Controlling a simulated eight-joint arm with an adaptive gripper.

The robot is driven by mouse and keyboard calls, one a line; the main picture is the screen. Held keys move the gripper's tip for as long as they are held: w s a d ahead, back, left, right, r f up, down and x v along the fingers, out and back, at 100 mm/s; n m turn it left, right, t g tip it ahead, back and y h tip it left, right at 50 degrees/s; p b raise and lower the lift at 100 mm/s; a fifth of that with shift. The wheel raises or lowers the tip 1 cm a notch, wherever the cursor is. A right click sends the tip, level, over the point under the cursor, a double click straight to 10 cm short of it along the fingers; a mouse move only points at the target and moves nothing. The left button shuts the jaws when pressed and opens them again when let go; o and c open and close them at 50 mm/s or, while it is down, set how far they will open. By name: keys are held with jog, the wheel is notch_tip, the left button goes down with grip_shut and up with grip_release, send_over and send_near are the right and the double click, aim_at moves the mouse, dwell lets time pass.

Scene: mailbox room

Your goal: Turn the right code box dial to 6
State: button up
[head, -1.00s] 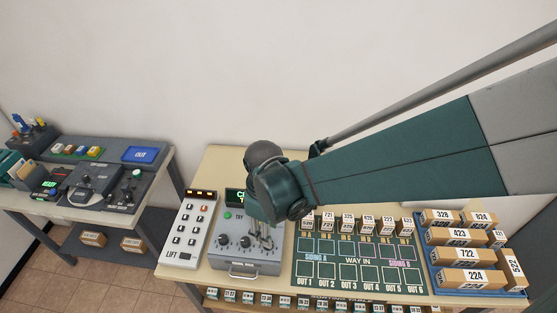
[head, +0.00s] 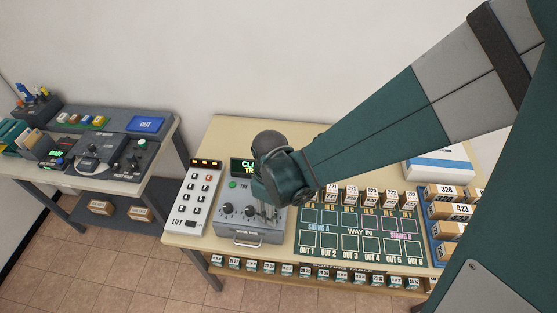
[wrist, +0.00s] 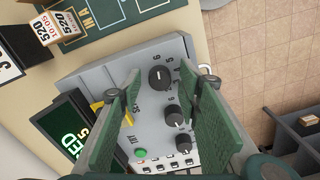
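The grey code box (head: 240,236) stands on the table, with a row of black dials and a green TRY button (head: 233,184). Its display (head: 240,166) is partly covered by my arm. In the wrist view the right dial (wrist: 160,77) lies between my two green fingers (wrist: 165,90), with a visible gap on each side. My gripper is open. The other dials (wrist: 174,117) sit lower in that view. I cannot read the right dial's setting for certain.
The LIFT keypad (head: 192,200) stands left of the box. The siding board (head: 360,238) lies to the right, with small numbered boxes behind it. Parcels (head: 440,210) sit in a blue tray at the far right. A second desk (head: 160,160) is on the left.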

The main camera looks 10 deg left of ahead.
jog(key=shift+c, duration=0.7)
jog(key=c, duration=0.8)
jog(key=shift+o, duration=0.2)
jog(key=shift+m+b, duration=0.45)
jog(key=shift+m, duration=0.15)
jog(key=o, duration=0.9)
jog(key=shift+r, duration=0.15)
